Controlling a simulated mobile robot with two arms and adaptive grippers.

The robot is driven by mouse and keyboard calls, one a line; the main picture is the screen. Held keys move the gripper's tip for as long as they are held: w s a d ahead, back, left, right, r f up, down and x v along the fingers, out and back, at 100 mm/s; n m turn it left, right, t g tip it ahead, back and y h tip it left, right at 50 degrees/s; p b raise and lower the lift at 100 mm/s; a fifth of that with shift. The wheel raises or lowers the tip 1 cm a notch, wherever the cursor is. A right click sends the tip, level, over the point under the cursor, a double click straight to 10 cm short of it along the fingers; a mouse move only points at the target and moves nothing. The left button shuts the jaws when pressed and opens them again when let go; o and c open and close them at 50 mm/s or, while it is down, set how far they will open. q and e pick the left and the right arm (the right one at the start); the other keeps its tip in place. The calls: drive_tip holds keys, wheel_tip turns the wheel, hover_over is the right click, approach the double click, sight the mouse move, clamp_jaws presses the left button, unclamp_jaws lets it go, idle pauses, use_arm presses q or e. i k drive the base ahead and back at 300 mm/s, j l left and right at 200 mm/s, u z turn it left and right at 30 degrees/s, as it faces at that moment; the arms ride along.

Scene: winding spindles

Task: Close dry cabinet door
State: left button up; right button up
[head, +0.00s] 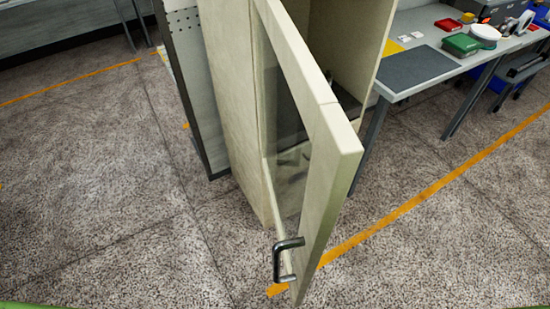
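The dry cabinet (232,110) is a tall cream cabinet in the middle of the head view. Its door (335,165) stands wide open and swings out toward me, with a glass pane (284,105) in a cream frame. A metal bar handle (278,262) sits on the outer face near the door's free edge. Part of the open interior (345,45) shows behind the door. Neither of my grippers is in view.
A workbench (500,52) with a dark mat (416,68), a green box (461,45) and other items stands to the right behind the door. A grey panel (190,80) stands left of the cabinet. Speckled floor (100,200) is clear at left and front.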

sight(338, 151)
drive_tip(key=k+j+z, duration=0.2)
drive_tip(key=k, duration=1)
